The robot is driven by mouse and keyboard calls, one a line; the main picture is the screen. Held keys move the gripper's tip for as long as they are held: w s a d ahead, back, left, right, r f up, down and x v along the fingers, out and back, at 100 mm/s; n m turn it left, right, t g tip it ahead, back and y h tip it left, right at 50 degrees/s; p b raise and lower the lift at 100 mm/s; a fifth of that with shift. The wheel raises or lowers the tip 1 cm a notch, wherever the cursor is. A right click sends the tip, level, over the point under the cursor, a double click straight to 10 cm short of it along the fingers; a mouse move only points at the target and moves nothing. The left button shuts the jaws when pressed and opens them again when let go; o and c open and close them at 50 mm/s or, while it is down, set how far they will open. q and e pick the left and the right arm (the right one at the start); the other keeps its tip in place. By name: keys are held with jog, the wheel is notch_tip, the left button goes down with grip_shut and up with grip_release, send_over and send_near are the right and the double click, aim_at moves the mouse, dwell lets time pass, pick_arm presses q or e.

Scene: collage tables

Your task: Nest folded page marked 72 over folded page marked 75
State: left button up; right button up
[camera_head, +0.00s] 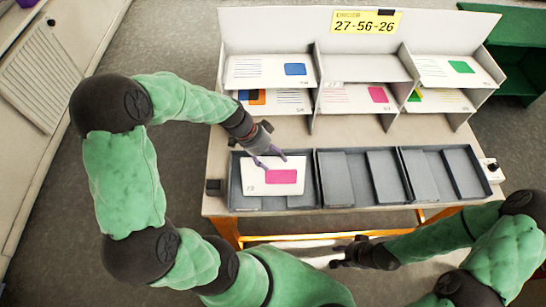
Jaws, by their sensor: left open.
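A folded page with a magenta block (273,182) lies in the left grey tray (236,199). Its small corner mark looks like 72 but is blurred. My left gripper (272,161) is open at this page's far edge, fingers pointing down over it; I cannot tell whether they touch it. I cannot make out which page is marked 75, or whether one lies beneath the magenta page. My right gripper (340,257) is low in front of the table, with no page seen at it; its finger opening is unclear.
A white rack (313,85) at the back holds several pages; its upper middle compartment is empty. A sign (366,22) reads 27-56-26. The middle tray (333,178) and right tray (420,174) hold no pages. A small device (492,169) sits at the right edge.

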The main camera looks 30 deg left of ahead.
pick_arm(q)
jog(key=v, duration=1.1)
jog(key=shift+s+r, duration=0.1)
